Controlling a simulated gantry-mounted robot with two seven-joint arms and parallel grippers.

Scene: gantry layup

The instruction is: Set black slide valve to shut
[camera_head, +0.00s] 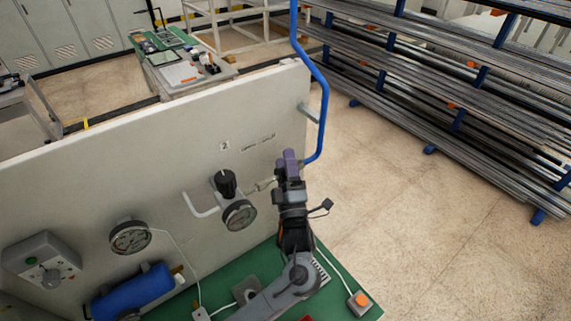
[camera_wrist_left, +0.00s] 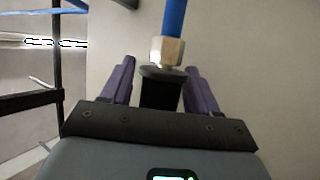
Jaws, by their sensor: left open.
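My left gripper (camera_head: 289,160) is at the right end of the pale panel (camera_head: 130,160), its purple fingers pointing up the panel face. In the left wrist view my left gripper (camera_wrist_left: 160,76) is open, with one finger on each side of a black block (camera_wrist_left: 160,92), which looks like the slide valve. A gap shows beside the block, so the fingers do not appear closed on it. A metal nut (camera_wrist_left: 167,50) and a blue hose (camera_wrist_left: 174,16) sit above the block. In the head view the valve is hidden behind my gripper. My right gripper is out of view.
A black knob (camera_head: 225,183) and a gauge (camera_head: 239,215) are on the panel left of my gripper. A second gauge (camera_head: 130,236), a blue cylinder (camera_head: 132,292) and a grey box (camera_head: 42,262) are further left. The blue pipe (camera_head: 323,110) runs along the panel's right edge.

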